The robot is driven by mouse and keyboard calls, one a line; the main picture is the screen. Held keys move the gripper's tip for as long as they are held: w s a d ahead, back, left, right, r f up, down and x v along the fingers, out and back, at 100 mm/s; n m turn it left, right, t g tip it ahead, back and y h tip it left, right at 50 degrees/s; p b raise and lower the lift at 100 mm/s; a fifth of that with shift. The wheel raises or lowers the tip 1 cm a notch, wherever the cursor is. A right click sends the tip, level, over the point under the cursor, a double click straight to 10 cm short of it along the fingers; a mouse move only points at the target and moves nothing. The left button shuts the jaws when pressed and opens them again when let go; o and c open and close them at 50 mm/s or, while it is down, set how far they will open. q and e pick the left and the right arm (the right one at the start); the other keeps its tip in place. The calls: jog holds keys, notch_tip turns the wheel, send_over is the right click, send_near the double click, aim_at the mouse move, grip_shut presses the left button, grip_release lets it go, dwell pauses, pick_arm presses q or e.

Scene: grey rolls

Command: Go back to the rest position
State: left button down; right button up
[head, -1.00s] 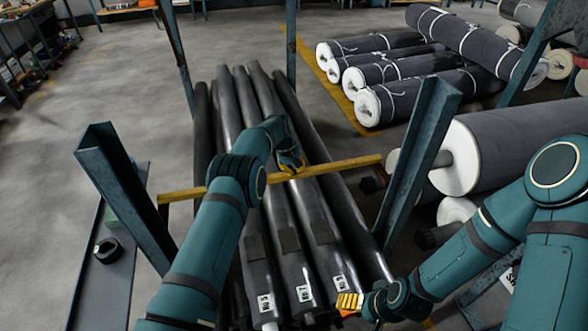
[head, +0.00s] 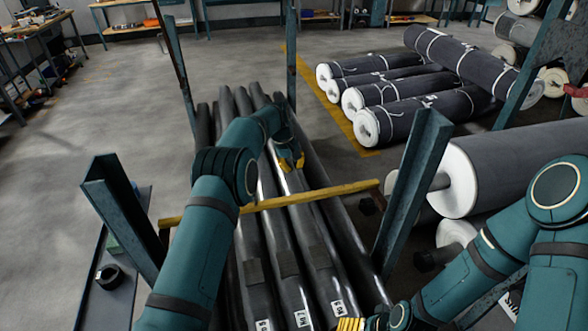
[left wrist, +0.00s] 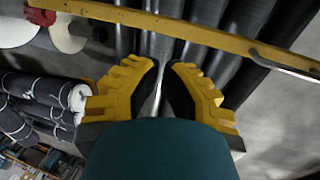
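My left gripper (head: 290,163) is over the dark long rolls (head: 285,267) in the head view, on the far side of the yellow bar (head: 330,193) in the picture. In the left wrist view, my left gripper (left wrist: 165,75) has its yellow, black-padded fingers apart with a narrow gap and nothing held between them. The yellow bar (left wrist: 225,38) crosses beyond the fingertips there, with dark rolls behind it. My right gripper (head: 350,324) shows only its yellow finger part at the bottom edge of the head view, near the labelled roll ends. Its fingertips are cut off.
Blue-green steel posts (head: 412,195) (head: 122,222) stand on both sides of the dark rolls. A large grey roll (head: 515,165) lies close to my right arm. Wrapped rolls (head: 430,110) are stacked at the back right. Open floor (head: 90,135) lies at the left.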

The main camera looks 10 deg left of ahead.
pick_arm(q)
jog(key=s+f+m, duration=0.1)
jog(key=s+f, duration=1.4)
pick_arm(e)
jog(key=c, duration=0.6)
pick_arm(q)
jog(key=s+d+m, duration=0.1)
jog(key=s+d, duration=0.1)
jog(key=s, duration=1.1)
jog(key=s+d+m+h, duration=0.1)
jog(key=s+d, duration=0.2)
jog(key=s, duration=1.1)
jog(key=shift+s+m+h, duration=0.2)
jog(key=shift+m+h, duration=0.1)
pick_arm(e)
jog(key=shift+s, duration=0.15)
jog(key=shift+c, duration=0.2)
